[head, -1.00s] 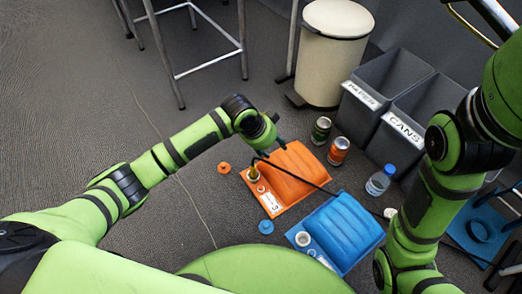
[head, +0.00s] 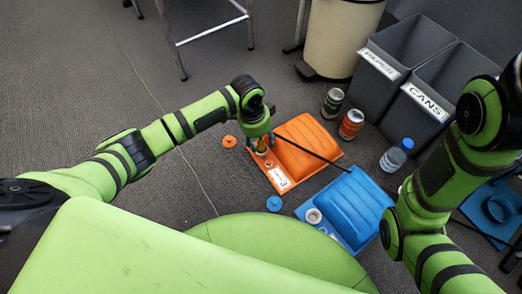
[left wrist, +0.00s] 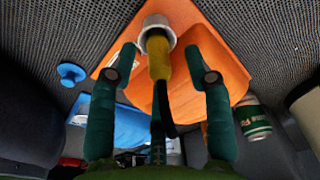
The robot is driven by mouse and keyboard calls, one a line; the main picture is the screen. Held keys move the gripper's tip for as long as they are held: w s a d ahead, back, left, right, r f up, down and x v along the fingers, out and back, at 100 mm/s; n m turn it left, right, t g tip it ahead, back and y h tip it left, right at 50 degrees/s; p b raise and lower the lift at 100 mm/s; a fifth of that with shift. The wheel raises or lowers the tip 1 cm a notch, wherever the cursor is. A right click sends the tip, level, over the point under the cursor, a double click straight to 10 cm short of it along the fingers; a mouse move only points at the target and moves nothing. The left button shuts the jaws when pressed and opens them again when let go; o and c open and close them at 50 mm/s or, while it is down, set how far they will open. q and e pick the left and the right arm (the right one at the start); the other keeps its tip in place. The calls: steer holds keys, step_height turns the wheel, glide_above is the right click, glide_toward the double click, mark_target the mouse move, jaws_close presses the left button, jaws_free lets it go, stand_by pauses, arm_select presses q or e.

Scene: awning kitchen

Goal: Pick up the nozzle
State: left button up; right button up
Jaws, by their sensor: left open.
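The nozzle (head: 261,148) is yellow with a black hose and stands in a round metal socket on the orange holder (head: 309,143). In the left wrist view the nozzle (left wrist: 158,62) runs between my fingers, its tip in the grey ring of the socket. My left gripper (head: 260,142) is open over it in the head view. In the left wrist view my left gripper (left wrist: 161,60) has one dark green finger on each side of the nozzle, with visible gaps. The head view partly hides the nozzle behind the gripper. My right arm shows at the right, but its gripper is out of view.
A blue holder (head: 352,205) lies beside the orange one, with an orange cap (head: 229,141) and a blue cap (head: 274,203) on the floor. A green can (head: 333,102), an orange can (head: 351,124) and a bottle (head: 396,155) stand near the grey bins (head: 392,88).

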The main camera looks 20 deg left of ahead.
arm_select(q)
steer(key=shift+f, duration=0.65)
steer(key=shift+r, duration=0.1)
jaws_close()
steer(key=shift+r, duration=0.15)
